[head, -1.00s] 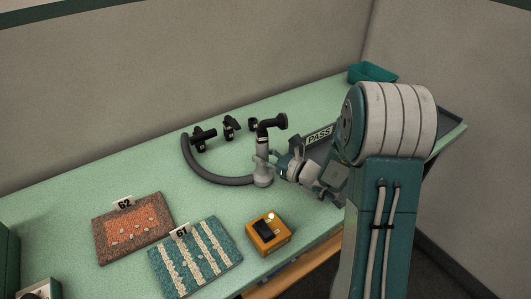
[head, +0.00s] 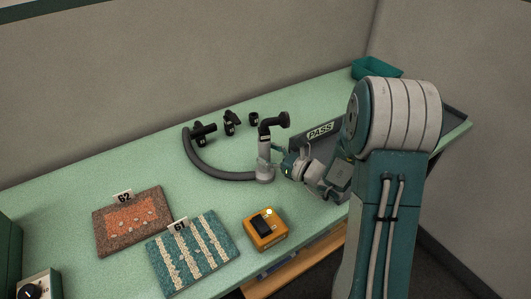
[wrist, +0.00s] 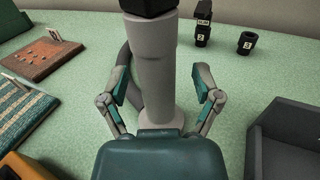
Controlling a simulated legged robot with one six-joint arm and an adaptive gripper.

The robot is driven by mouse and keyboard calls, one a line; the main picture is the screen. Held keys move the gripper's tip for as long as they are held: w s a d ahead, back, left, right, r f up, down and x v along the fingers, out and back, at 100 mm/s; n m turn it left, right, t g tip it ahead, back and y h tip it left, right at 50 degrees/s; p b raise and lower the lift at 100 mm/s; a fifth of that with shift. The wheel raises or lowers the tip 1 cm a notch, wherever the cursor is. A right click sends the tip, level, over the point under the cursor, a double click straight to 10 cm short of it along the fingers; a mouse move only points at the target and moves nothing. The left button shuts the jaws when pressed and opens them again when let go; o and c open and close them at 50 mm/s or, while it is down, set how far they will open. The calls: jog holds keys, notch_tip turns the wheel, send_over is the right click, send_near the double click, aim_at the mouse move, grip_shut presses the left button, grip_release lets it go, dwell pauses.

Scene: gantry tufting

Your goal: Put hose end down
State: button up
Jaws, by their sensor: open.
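The hose end (head: 264,158) is a grey upright tube with a black elbow on top. It stands on the green bench, and the dark grey hose (head: 205,170) curves from its foot to the left and back. In the wrist view the hose end (wrist: 152,70) rises between the two spread fingers of my gripper (wrist: 164,88). I see gaps on both sides of the tube. In the head view my gripper (head: 281,160) is just right of the tube, low over the bench. It is open and holds nothing. The tube's foot is partly hidden in the wrist view.
Several black fittings with number tags (head: 229,123) stand behind the hose. Tufted samples 62 (head: 132,220) and 61 (head: 193,252) and a yellow device (head: 265,229) lie at the front.

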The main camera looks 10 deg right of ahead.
jog(key=v, duration=1.1)
jog(key=s+a+r+n+g, duration=0.1)
jog(key=s+a+n+g, duration=0.2)
jog(key=a+n, duration=0.1)
jog(key=s+a+r+n+g, duration=0.2)
jog(key=s+a+n+g, duration=0.2)
jog(key=a+n, duration=0.1)
jog(key=s+a+r+n+g+h, duration=0.1)
jog(key=s+a+r+n+g, duration=0.1)
jog(key=s+a+n+g, duration=0.2)
jog(key=shift+a+r+n, duration=0.1)
jog(key=shift+a+n, duration=0.05)
jog(key=shift+n, duration=0.75)
jog(key=s+d+r+n+t+h, duration=0.3)
jog(key=s+d+r+n+h, duration=0.2)
jog(key=n+h, duration=0.6)
notch_tip(320, 180, up, 2)
jog(key=s+n, duration=0.2)
jog(key=s, duration=0.1)
jog(key=shift+r, duration=0.1)
